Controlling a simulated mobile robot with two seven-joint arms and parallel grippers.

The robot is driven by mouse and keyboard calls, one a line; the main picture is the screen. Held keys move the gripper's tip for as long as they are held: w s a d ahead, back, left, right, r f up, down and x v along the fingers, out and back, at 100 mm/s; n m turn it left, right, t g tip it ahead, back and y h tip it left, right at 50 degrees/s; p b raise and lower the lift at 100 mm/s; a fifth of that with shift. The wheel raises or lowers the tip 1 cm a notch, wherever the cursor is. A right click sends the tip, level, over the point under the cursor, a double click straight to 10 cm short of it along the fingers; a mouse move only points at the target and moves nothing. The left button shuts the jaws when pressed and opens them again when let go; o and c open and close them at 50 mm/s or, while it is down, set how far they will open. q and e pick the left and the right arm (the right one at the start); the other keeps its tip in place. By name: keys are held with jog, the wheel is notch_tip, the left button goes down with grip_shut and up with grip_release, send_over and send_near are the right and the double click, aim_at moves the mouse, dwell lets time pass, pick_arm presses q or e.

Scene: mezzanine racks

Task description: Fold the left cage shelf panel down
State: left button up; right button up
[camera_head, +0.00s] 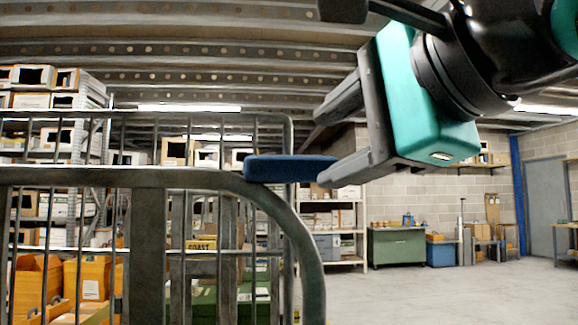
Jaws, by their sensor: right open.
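A grey metal cage (217,178) with vertical bars fills the left and lower left of the head view. A nearer frame with a thick, rounded tube corner (305,238) stands upright in front of a farther barred frame. I cannot tell for certain which part is the left shelf panel. A blue bar or grip (275,168) sticks out to the right at the top of the nearer frame. My right gripper (319,150) comes in from the upper right, open. Its lower finger overlaps the bar's right end; contact is unclear. My left gripper is out of view.
Behind the cage stand racks with boxes and orange bins (92,280). Further back are a white shelf (332,262), a green cabinet (397,247) and a blue box (440,252). The floor at lower right (450,295) is clear. Perforated beams run overhead.

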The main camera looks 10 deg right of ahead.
aim_at(301, 166)
jog(key=x, duration=0.8)
jog(key=shift+w+a+f+p, duration=0.1)
jog(key=shift+w+a+p, duration=0.1)
jog(key=shift+w+p, duration=0.15)
grip_shut()
